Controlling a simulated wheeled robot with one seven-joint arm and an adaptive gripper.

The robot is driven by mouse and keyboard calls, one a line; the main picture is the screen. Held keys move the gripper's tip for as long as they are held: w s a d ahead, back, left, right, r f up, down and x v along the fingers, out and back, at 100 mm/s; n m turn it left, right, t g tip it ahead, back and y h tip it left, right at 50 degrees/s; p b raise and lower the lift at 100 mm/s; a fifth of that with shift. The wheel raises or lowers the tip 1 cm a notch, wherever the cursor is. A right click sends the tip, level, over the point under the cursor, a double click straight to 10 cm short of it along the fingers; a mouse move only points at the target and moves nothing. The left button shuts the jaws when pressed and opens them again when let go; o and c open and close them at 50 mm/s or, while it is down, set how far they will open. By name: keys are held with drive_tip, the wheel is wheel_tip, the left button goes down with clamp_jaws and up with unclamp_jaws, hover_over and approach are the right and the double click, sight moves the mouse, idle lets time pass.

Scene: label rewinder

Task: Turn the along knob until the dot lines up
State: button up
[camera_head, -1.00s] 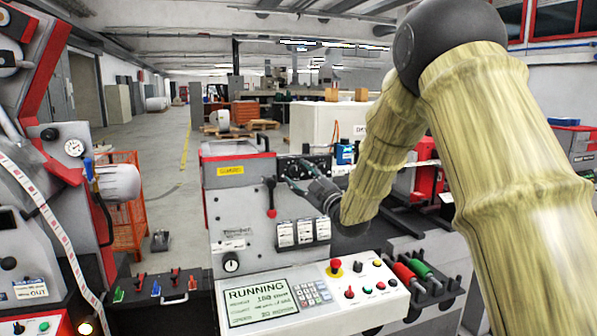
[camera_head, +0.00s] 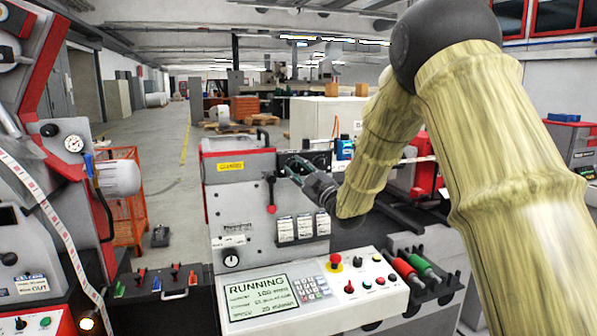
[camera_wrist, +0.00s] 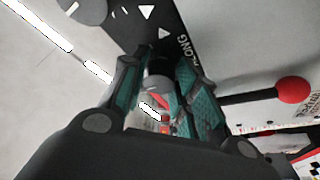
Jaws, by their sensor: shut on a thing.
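The along knob (camera_wrist: 159,84) is between my gripper's fingers in the wrist view, dark at its far end with a shiny, reflective face. My gripper (camera_wrist: 158,72) has teal-padded fingers shut on the knob's two sides. The word "ALONG" (camera_wrist: 188,52) shows on the dark panel beside the right finger, with white triangle marks above. In the head view my gripper (camera_head: 293,168) reaches the dark control panel (camera_head: 320,157) at the top of the grey machine. The knob is mostly covered there, and I cannot make out its dot.
A lever with a red ball (camera_head: 271,209) hangs left of the gripper; its ball also shows in the wrist view (camera_wrist: 293,90). Below are a display console (camera_head: 258,292) reading "RUNNING" and a red stop button (camera_head: 335,258). A blue device (camera_head: 344,148) stands right of the panel.

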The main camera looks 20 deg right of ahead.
drive_tip(key=shift+f+m, duration=0.15)
drive_tip(key=shift+m, duration=0.15)
drive_tip(key=m+t+h+b, duration=0.1)
drive_tip(key=m+b, duration=0.2)
drive_tip(key=shift+f, duration=0.15)
drive_tip(key=shift+a+m+t+h+b, duration=0.1)
drive_tip(key=shift+m+t+h+b, duration=0.1)
drive_tip(key=shift+m+h+b, duration=0.65)
drive_tip(key=shift+a+m+t+h+b, duration=0.1)
drive_tip(key=shift+m+t+h+b, duration=0.3)
drive_tip(key=shift+m, duration=0.85)
drive_tip(key=shift+r, duration=0.2)
drive_tip(key=o, duration=1)
drive_tip(key=shift+d, duration=0.1)
